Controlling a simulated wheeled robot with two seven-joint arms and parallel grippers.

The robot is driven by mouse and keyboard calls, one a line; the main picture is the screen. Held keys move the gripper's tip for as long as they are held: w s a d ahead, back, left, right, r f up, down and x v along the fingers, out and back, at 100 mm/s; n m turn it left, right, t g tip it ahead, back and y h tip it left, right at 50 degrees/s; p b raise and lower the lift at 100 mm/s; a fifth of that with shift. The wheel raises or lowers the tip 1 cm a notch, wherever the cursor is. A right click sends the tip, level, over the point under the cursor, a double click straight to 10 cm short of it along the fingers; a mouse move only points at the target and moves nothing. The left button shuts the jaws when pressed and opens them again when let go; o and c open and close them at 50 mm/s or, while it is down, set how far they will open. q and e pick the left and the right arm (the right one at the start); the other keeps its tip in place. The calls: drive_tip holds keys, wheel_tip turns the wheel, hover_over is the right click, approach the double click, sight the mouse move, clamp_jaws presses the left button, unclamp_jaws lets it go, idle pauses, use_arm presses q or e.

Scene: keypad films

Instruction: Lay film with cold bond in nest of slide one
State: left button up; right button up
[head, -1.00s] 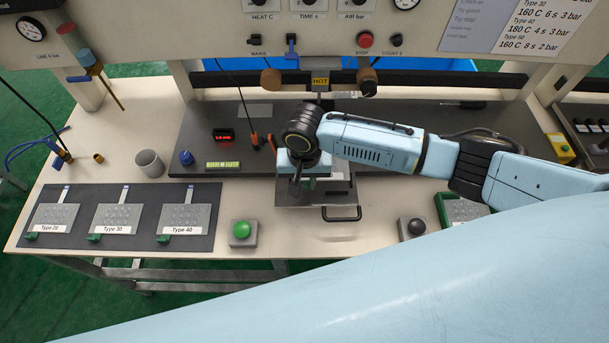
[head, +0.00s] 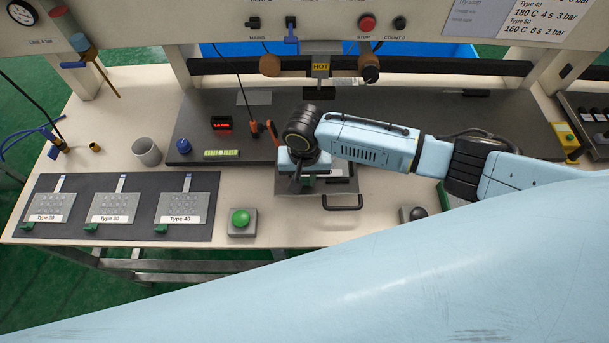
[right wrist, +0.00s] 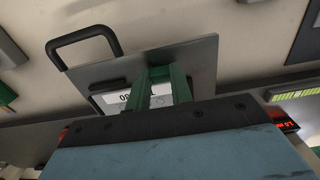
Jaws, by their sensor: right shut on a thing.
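Slide one (head: 345,186) is a flat grey metal plate with a black handle at its front; it also shows in the right wrist view (right wrist: 203,60). My right gripper (head: 298,184) points down over the left part of the plate. In the right wrist view its green fingers (right wrist: 158,80) are close together over the plate. A pale film with a white label (right wrist: 115,98) shows at and between them; its lettering is upside down and partly covered. The gripper is shut on the film. The nest and whether the film touches it are hidden. My left gripper is not in view.
A dark mat (head: 30,205) at the left holds films labelled Type 20, Type 30 and Type 40. A green button (head: 241,218) and a black button (head: 413,214) flank the slide. The HOT press head (head: 320,72) hangs behind. A grey cup (head: 147,151) stands left.

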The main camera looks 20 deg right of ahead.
drive_tip(key=shift+f, duration=0.4)
idle(0.3)
drive_tip(key=o, duration=1)
wheel_tip(320, 180, up, 13)
drive_tip(key=shift+r+p, duration=0.2)
drive_tip(key=shift+p, duration=0.2)
drive_tip(key=shift+s, duration=0.1)
